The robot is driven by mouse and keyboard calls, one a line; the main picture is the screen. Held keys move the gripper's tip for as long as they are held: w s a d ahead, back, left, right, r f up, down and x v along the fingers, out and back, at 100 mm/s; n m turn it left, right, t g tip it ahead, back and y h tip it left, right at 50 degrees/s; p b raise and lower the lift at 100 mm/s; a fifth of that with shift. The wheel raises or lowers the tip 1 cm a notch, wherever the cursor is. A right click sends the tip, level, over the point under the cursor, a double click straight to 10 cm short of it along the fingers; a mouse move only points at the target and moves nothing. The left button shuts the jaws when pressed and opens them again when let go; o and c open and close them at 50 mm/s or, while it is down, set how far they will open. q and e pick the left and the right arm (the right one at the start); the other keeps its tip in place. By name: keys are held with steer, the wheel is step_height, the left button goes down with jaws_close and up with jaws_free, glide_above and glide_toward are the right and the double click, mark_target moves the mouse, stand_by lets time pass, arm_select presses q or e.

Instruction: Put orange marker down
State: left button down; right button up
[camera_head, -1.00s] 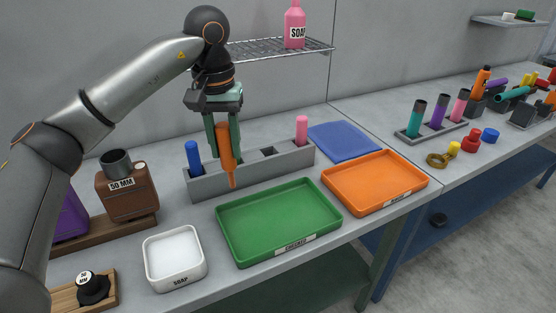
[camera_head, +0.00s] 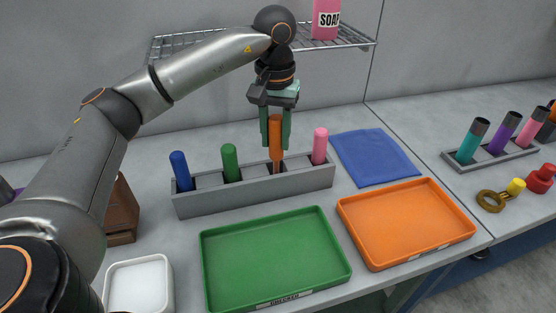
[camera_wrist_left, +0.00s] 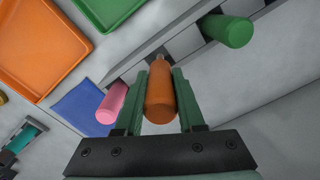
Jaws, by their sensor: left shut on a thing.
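The orange marker (camera_head: 276,138) is upright between the fingers of my left gripper (camera_head: 276,132), which is shut on it. Its lower end is at the grey rack (camera_head: 255,194), between the green marker (camera_head: 230,162) and the pink marker (camera_head: 320,146). I cannot tell how deep it sits in the slot. The blue marker (camera_head: 181,170) stands at the rack's left end. In the left wrist view the orange marker (camera_wrist_left: 160,92) lies between the two green fingers, its tip over the rack. My right gripper is not in view.
A green tray (camera_head: 210,270) and an orange tray (camera_head: 400,258) lie in front of the rack. A blue cloth (camera_head: 375,157) lies to the right. A white soap dish (camera_head: 112,290) is at front left. A wire shelf (camera_head: 200,45) with a pink soap bottle (camera_head: 326,20) hangs above.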

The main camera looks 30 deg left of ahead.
mark_target(276, 118)
arm_select(q)
steer(key=shift+f, duration=2.65)
steer(key=c, duration=0.5)
jaws_free()
steer(key=shift+r, duration=0.15)
step_height(276, 118, up, 12)
steer(key=shift+r+p, duration=0.1)
steer(key=shift+p, duration=0.5)
